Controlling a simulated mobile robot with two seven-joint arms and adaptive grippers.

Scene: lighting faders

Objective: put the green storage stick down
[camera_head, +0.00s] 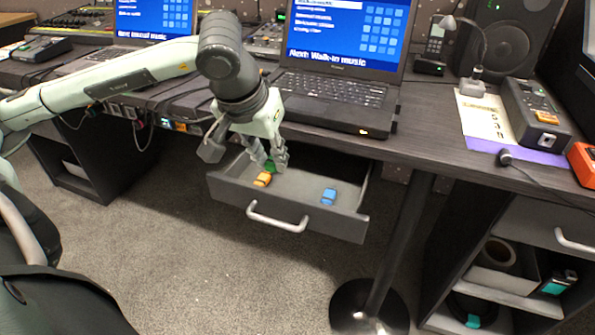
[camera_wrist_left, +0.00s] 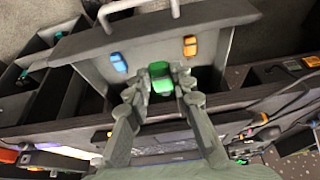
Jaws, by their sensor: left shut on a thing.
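The green storage stick (camera_wrist_left: 160,78) is between the fingertips of my left gripper (camera_wrist_left: 158,90), which is shut on it. In the head view the green stick (camera_head: 269,166) shows only in part behind the fingers of my left gripper (camera_head: 270,163). The gripper is over the open drawer (camera_head: 330,220), at its left part. An orange stick (camera_head: 263,179) lies in the drawer just in front of the gripper. A blue stick (camera_head: 328,196) lies in the drawer to the right. I cannot tell whether the green stick touches the drawer floor. My right gripper is not in view.
The desk (camera_head: 400,135) stands right above the drawer. A laptop (camera_head: 335,95) sits on it near the edge. Bare drawer floor (camera_head: 300,186) shows between the orange and blue sticks. Shelves (camera_head: 510,290) stand at the lower right.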

